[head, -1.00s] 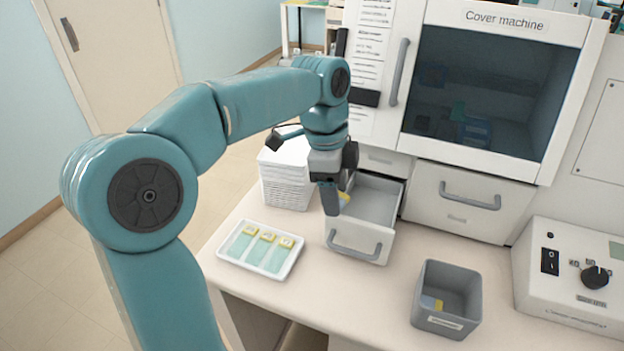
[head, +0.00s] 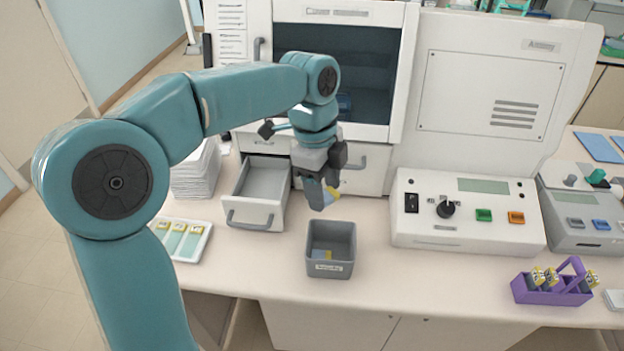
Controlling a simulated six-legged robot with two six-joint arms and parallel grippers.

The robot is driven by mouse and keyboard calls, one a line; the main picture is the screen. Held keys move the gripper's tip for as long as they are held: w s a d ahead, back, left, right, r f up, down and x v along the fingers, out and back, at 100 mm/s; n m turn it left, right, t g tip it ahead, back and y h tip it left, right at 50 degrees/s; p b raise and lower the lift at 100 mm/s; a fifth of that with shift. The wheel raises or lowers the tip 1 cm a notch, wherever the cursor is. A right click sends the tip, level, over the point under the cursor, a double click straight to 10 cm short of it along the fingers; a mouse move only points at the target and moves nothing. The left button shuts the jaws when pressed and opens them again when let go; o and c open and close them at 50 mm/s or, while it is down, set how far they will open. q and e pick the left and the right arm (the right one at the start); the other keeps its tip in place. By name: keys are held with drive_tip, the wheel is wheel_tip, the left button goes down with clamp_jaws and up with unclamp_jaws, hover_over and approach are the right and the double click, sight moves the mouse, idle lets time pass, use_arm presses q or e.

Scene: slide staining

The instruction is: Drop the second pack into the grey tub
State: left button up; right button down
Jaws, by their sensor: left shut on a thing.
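The grey tub (head: 331,267) stands on the bench near its front edge, with a label on its front wall. My left gripper (head: 322,202) is above and just behind the tub, pointing down. My right gripper is not in view.
An open, empty-looking drawer (head: 256,196) juts out left of the tub. A control box (head: 466,238) and a purple rack (head: 545,291) stand to the right. Clear bench surrounds the tub's front and right.

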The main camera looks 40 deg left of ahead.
use_arm(q)
drive_tip(key=shift+d+f+b, duration=0.1)
drive_tip(key=shift+f+b, duration=0.2)
drive_tip(key=shift+b, duration=0.05)
wheel_tip(320, 180, down, 5)
drive_tip(key=b, duration=0.4)
drive_tip(key=shift+f+b, duration=0.15)
drive_tip(key=shift+b, duration=0.2)
drive_tip(key=o, duration=1.1)
drive_tip(key=r+p, duration=0.1)
drive_tip(key=r, duration=0.4)
drive_tip(key=a+r, duration=0.1)
drive_tip(key=r, duration=0.4)
drive_tip(key=a+r+p, duration=0.1)
drive_tip(key=r, duration=0.5)
drive_tip(key=shift+s+a+p, duration=0.2)
drive_tip(key=shift+a+p, duration=0.05)
drive_tip(key=shift+p, duration=0.1)
drive_tip(key=shift+s, duration=0.15)
